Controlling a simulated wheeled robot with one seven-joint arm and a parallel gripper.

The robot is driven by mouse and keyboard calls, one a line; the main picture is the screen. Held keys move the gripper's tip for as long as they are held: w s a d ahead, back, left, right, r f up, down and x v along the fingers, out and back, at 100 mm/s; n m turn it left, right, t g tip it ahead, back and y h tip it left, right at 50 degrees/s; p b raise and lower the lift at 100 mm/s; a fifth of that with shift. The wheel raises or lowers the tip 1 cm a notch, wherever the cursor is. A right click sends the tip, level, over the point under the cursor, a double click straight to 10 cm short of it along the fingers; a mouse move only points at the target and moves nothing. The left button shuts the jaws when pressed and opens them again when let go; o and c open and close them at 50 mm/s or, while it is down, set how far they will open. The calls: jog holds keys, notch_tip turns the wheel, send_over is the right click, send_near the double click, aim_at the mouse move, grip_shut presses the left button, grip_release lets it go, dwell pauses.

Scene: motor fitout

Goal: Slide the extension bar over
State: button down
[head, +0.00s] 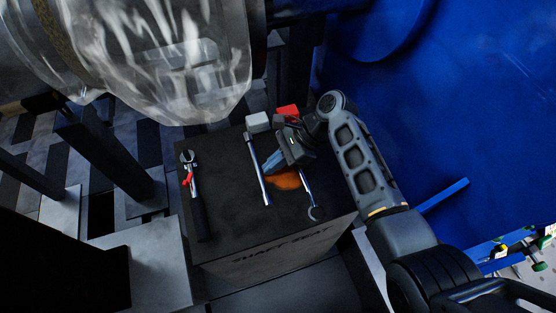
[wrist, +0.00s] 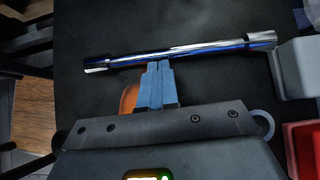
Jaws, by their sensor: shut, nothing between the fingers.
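The extension bar (head: 257,170) is a chrome rod lying on the dark top of the box marked "SHAFT SEAT" (head: 225,215). It also spans the upper part of the wrist view (wrist: 180,52), with a thicker socket end at the right. My gripper (head: 268,168) is over the box top, just right of the bar in the head view. Its blue fingers are shut with nothing between them. In the wrist view the fingertips (wrist: 159,64) are at the bar's near side, around its middle. I cannot tell whether they touch it.
A wrench with a red part (head: 192,185) lies at the box's left. An orange thing (head: 286,179) and a ring-ended wrench (head: 315,212) lie right of my gripper. A white block (head: 258,122) and a red block (head: 288,112) are at the back.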

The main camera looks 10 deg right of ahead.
jog(key=a+p, duration=0.1)
jog(key=a, duration=0.2)
jog(key=s+a+p, duration=0.1)
jog(key=a, duration=0.3)
jog(key=s+a+p, duration=0.1)
jog(key=a, duration=0.2)
jog(key=shift+s+a, duration=0.1)
jog(key=shift+a, duration=0.1)
